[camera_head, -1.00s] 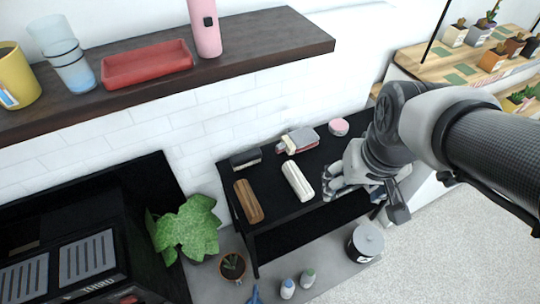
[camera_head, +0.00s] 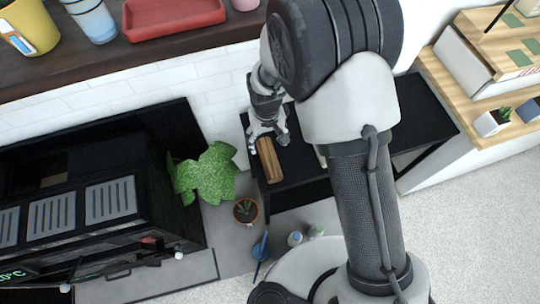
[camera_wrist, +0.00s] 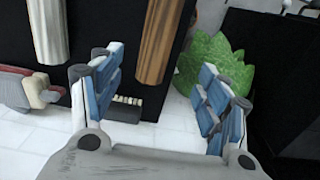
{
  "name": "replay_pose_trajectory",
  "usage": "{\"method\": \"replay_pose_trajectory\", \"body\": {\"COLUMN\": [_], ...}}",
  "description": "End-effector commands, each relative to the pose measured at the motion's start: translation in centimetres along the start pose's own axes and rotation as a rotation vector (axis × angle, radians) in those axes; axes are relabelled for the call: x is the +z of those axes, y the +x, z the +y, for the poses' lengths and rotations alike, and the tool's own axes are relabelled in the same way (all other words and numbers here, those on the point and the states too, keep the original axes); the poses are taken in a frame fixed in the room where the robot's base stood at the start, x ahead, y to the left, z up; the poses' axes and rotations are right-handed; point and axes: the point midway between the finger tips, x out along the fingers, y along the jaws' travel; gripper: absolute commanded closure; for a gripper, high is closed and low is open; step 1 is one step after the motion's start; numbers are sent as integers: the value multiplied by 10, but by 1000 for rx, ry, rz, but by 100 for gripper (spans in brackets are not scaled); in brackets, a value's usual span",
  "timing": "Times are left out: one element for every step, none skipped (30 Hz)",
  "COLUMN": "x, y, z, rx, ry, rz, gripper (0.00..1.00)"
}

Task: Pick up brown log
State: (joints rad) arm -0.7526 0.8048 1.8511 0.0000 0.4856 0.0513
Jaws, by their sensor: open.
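The brown log (camera_head: 269,160) lies on the black table (camera_head: 300,172), near its left end, in the head view. My gripper (camera_head: 266,136) is just behind the log's far end and partly overlaps it in the picture. In the wrist view the brown log (camera_wrist: 160,40) shows at the top, between the lines of the two open fingers (camera_wrist: 160,66) and nearer the left one. The gripper is empty, and I cannot tell its height above the log.
A pale log (camera_wrist: 47,30) lies beside the brown one. A black brush-like item (camera_wrist: 124,108) lies near the wall end. A green leafy plant (camera_head: 208,174) stands left of the table. A dark shelf (camera_head: 120,62) overhangs behind.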

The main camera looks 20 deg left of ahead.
Motion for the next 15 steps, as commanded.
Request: {"method": "replay_pose_trajectory", "body": {"x": [1, 1, 1, 2, 1, 1, 1, 1, 1, 1, 1, 1, 1, 1, 0], "y": [16, 23, 32, 39, 45, 54, 60, 66, 73, 77, 81, 86, 88, 90, 92], "z": [0, 0, 0, 1, 1, 1, 1, 1, 1, 1, 1, 1, 1, 1, 1], "rx": [0, 0, 0, 0, 0, 0, 0, 0, 0, 0, 0, 0, 0, 0, 0], "ry": [1, 1, 1, 1, 1, 1, 1, 1, 1, 1, 1, 1, 1, 1, 1], "rz": [-5, -4, -4, -5, -3, -3, -3, -3, -2, -2, -2, -2, -2, -2, -1], "gripper": [31, 31, 31, 31, 31, 31, 31, 31, 31, 31, 31, 31, 31, 31, 31]}}
